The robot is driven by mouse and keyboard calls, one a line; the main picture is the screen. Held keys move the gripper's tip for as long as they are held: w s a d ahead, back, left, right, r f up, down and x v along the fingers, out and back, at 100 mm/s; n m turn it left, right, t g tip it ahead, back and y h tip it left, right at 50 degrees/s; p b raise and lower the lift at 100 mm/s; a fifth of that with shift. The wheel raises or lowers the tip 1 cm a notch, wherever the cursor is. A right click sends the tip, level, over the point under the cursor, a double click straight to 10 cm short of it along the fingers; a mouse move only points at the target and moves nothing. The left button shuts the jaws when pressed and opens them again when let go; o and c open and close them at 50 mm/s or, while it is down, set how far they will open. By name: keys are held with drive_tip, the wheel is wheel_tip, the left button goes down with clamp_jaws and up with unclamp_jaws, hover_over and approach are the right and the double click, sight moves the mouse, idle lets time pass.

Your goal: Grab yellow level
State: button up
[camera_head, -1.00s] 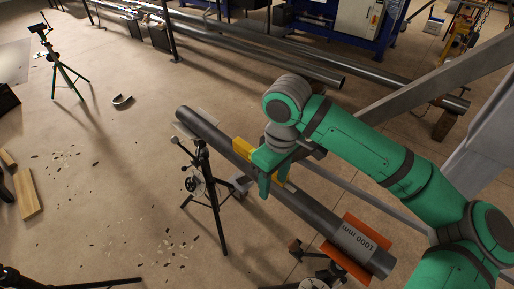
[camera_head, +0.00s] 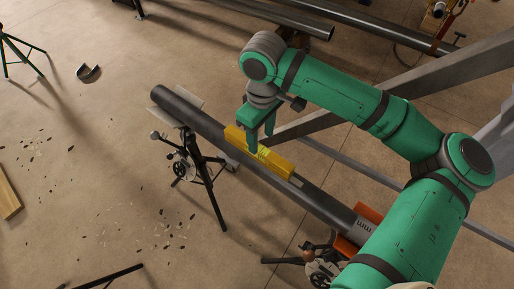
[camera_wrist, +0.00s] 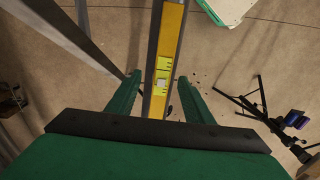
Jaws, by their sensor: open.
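The yellow level (camera_head: 272,159) lies lengthwise on top of a dark grey pipe (camera_head: 205,124). The pipe rests on stands and slants from upper left to lower right. My green gripper (camera_head: 262,148) is at the level, pointing down, with its fingers open. In the wrist view the level (camera_wrist: 165,50) runs up the middle, its yellow-green vials facing me. The two green fingers of my gripper (camera_wrist: 157,88) stand on either side of it, with a gap on each side. Whether the fingertips reach below the level's top cannot be told.
A black tripod stand (camera_head: 203,170) holds the pipe's left part. Orange supports (camera_head: 367,214) hold its lower right end near my arm. A grey beam (camera_head: 430,72) slants behind my arm. More pipes (camera_head: 265,15) lie at the back.

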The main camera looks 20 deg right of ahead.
sight(259, 147)
drive_tip(key=f, duration=0.5)
drive_tip(key=shift+w+a+f, duration=0.1)
drive_tip(key=shift+w+a, duration=0.1)
drive_tip(key=shift+a, duration=0.15)
drive_tip(key=shift+w+f, duration=0.15)
drive_tip(key=shift+f, duration=0.25)
drive_tip(key=shift+s+d, duration=0.15)
drive_tip(key=shift+s, duration=0.05)
drive_tip(key=shift+a, duration=0.2)
clamp_jaws()
